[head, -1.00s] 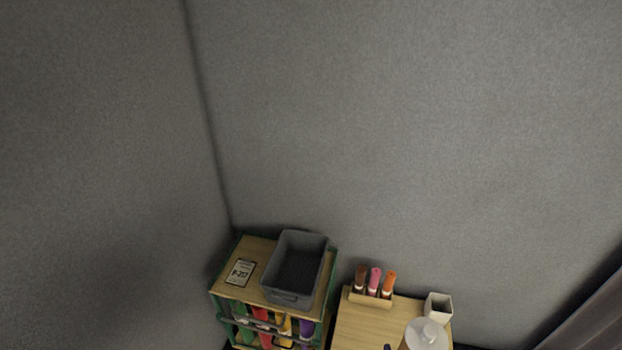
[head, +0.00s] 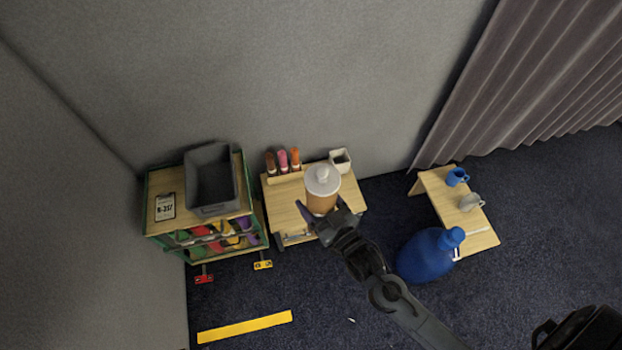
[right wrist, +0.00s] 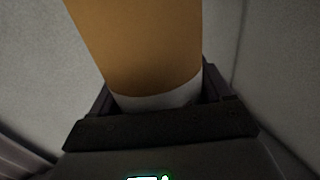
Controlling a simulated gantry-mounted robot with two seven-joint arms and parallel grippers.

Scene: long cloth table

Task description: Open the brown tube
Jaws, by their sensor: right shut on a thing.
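An orange-brown tube (head: 322,202) with a white rounded cap (head: 322,179) is upright in my right gripper (head: 330,224). The cap is on the tube. In the right wrist view, the tube (right wrist: 150,45) and its white band (right wrist: 158,102) stand between the fingers of my right gripper (right wrist: 157,108), which is shut on it. In the head view the tube appears over the front part of a small wooden table. A dark brown tube (head: 270,162) stands in a wooden rack on that table. My left gripper is in neither current view.
Pink (head: 283,160) and orange (head: 295,158) tubes share the rack. A white cup (head: 340,160) stands right of it on the wooden table (head: 283,205). A grey bin (head: 212,206) sits on the shelf to the left. A blue jug (head: 424,258) stands right of my arm.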

